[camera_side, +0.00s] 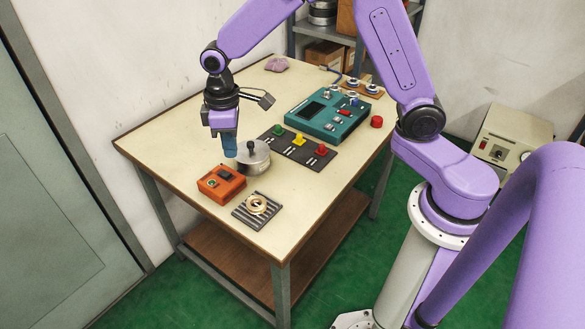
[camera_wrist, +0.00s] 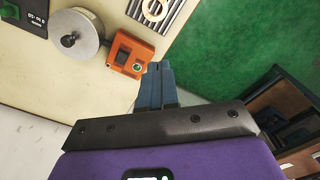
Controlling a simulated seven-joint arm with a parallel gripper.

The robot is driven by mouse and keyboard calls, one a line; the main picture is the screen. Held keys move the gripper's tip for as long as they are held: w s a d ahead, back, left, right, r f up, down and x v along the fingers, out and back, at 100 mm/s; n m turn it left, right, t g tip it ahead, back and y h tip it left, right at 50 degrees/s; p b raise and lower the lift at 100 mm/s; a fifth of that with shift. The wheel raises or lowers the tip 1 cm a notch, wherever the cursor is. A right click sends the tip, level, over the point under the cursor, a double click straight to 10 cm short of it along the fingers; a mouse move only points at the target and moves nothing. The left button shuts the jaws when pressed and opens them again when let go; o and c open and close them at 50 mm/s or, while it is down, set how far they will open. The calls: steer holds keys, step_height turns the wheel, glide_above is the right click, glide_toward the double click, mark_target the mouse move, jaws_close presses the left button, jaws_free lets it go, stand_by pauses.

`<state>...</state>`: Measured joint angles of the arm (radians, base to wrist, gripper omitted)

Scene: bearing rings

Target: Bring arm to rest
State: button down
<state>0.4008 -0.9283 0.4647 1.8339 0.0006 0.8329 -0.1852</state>
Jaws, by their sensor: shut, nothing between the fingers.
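My gripper (camera_side: 230,146) is shut and empty, its blue fingers pointing down above the table's left part. In the side view its fingertips overlap the left edge of a silver round pot-like part (camera_side: 254,158) with a black knob; I cannot tell the gap between them. The wrist view shows the shut fingers (camera_wrist: 160,72) just below the orange box (camera_wrist: 126,54). A brass ring (camera_side: 257,204) lies on a grey ribbed pad (camera_side: 241,214) near the table's front corner. The orange box (camera_side: 221,184) has a lit green button.
A black strip (camera_side: 270,147) with green, yellow and red knobs lies mid-table. A teal device (camera_side: 325,115) stands behind it, near a red button (camera_side: 376,121). A pink cloth (camera_side: 276,64) lies at the back. The table's left surface (camera_side: 165,130) is clear.

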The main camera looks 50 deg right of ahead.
steer(key=s+d+r+n, duration=0.1)
steer(key=s+d+r, duration=0.1)
steer(key=s, duration=0.7)
steer(key=s+d+r+n, duration=0.2)
steer(key=s+d, duration=0.1)
steer(key=s, duration=0.7)
steer(key=s+d+r+n, duration=0.1)
steer(key=s+d+r, duration=0.1)
steer(key=s, duration=0.7)
steer(key=shift+s+d, duration=0.15)
steer(key=shift+d, duration=0.5)
